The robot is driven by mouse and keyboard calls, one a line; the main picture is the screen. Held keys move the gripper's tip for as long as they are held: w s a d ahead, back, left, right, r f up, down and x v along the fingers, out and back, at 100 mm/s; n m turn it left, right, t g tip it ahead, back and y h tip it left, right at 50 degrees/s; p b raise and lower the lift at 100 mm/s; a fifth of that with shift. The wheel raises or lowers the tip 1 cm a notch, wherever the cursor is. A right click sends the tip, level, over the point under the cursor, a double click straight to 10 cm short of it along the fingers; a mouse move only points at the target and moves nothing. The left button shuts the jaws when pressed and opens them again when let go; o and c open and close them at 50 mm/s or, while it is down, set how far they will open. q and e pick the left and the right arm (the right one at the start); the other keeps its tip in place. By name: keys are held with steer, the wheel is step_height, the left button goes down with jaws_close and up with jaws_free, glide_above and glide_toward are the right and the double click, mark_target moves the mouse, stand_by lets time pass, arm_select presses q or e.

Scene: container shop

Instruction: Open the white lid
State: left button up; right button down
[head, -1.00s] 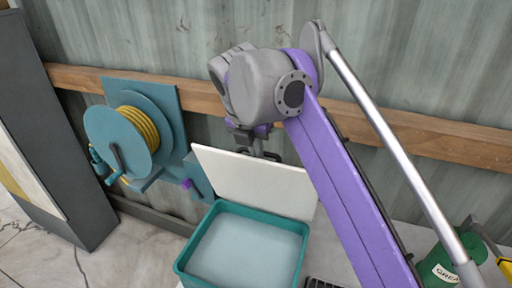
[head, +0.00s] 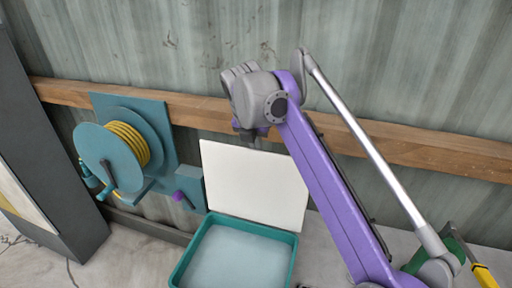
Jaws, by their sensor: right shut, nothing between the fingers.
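The white lid (head: 258,187) stands raised, close to upright, at the back edge of a teal box (head: 290,262). The box is open at the top and its pale inside shows. My right gripper (head: 252,143) is above and behind the lid's upper edge, shut and empty. Its fingertips are partly hidden, and I cannot tell whether they touch the lid. My left gripper is not in view.
A teal hose reel (head: 103,157) with yellow hose hangs on the wall to the left. A dark cabinet (head: 55,185) stands at far left. A wooden rail (head: 420,147) crosses the corrugated wall. A green and yellow item (head: 482,274) is at lower right.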

steer(key=p+v, duration=0.2)
steer(key=v, duration=0.9)
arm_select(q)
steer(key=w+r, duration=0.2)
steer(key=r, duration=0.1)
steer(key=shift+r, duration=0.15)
arm_select(e)
steer(key=s+d+f+m, duration=0.5)
steer(key=s+f+m, duration=0.2)
steer(key=f+m, duration=0.3)
steer(key=s+d+f+m+t+y, duration=0.1)
steer(key=s+d+f+m, duration=0.4)
steer(key=s+f+m, duration=0.3)
steer(key=s+d+f+m+t, duration=0.1)
steer(key=s+d+f+m, duration=0.5)
steer(key=f+m, duration=0.7)
steer(key=shift+s+f+m+y, duration=0.35)
steer(key=shift+s+f, duration=0.25)
steer(key=shift+s, duration=0.6)
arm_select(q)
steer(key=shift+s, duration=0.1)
